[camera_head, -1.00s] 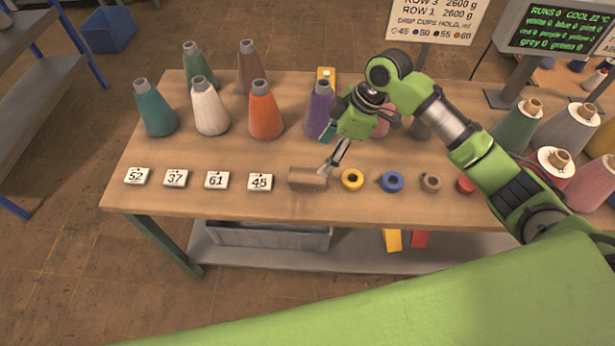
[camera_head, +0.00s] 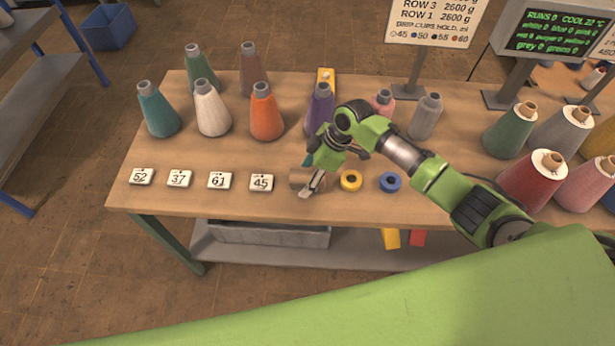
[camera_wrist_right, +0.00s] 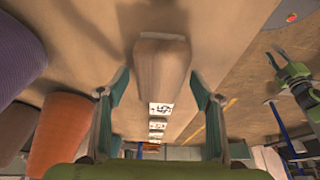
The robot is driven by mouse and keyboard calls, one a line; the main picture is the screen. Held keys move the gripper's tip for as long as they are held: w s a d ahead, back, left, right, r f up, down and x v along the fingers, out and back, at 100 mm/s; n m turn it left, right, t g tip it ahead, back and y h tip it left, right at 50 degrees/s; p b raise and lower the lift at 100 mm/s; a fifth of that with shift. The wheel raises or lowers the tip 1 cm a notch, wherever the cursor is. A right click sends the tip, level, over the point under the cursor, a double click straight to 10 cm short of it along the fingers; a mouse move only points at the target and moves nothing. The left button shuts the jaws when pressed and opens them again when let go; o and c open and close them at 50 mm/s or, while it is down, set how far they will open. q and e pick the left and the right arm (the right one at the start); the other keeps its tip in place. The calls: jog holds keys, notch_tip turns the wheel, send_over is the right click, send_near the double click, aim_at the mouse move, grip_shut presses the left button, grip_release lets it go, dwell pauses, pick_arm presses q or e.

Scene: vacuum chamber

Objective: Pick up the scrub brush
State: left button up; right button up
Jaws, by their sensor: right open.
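The scrub brush (camera_head: 299,176) is a brown wooden block lying near the table's front edge, right of the card marked 45. My right gripper (camera_head: 309,174) is over it and partly hides it in the head view. In the right wrist view the brush (camera_wrist_right: 160,72) shows between the two open fingers (camera_wrist_right: 160,90), with a gap on each side. No bristles can be made out. My left gripper is not in the head view; a green arm (camera_wrist_right: 295,78) at the right of the wrist view looks like my left one, its jaws too small to read.
Number cards (camera_head: 219,180) lie in a row left of the brush. A yellow ring (camera_head: 350,181) and a blue ring (camera_head: 390,182) lie to its right. Yarn cones stand behind, including the orange cone (camera_head: 265,113) and the purple cone (camera_head: 319,106). The front edge is close.

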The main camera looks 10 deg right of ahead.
jog(key=shift+f, duration=0.25)
dwell(0.5)
jog(key=shift+c, duration=0.4)
jog(key=c, duration=1.3)
jog(key=shift+r, duration=0.1)
